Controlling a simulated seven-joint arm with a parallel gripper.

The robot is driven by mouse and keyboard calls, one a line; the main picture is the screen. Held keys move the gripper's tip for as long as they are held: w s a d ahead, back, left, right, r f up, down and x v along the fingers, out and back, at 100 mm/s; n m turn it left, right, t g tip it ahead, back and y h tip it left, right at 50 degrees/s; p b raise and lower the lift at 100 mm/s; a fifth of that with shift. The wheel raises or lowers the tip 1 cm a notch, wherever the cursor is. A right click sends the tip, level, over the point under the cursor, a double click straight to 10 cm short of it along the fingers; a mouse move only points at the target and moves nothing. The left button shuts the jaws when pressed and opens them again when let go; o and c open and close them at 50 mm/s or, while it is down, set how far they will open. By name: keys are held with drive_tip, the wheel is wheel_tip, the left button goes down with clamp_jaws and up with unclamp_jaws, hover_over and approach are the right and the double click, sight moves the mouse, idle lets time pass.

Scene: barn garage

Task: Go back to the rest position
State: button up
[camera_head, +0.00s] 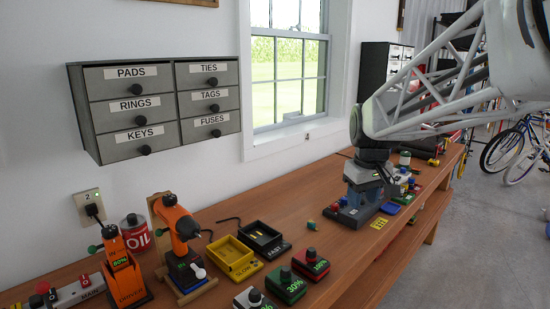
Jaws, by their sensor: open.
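My gripper (373,170) is at the end of my pale arm, right of the middle of the picture. It points down over the workbench (330,199), in front of the wall. Its jaws are open, and I see nothing held between them. A blue-grey device (357,211) stands on the bench directly below it in the picture. The gripper overlaps this device, so I cannot tell whether they touch. The fingertips are small and partly lost against the clutter behind.
Two orange drills (180,236) (123,268), a yellow charger tray (232,257), a black one (264,238) and several battery packs (311,263) stand on the near bench. Small coloured parts (400,199) crowd beside the gripper. Labelled drawers (128,106) hang on the wall. Bicycles (515,150) stand at right.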

drive_tip(key=s+a+f+m, duration=0.1)
drive_tip(key=s+f, duration=0.3)
drive_tip(key=s, duration=0.9)
drive_tip(key=s+a+f+m+t, duration=0.1)
drive_tip(key=s+f+m, duration=0.2)
drive_tip(key=s, duration=1.1)
drive_tip(key=shift+s+a+f, duration=0.15)
drive_tip(key=shift+s+f, duration=0.15)
drive_tip(key=shift+f, duration=0.3)
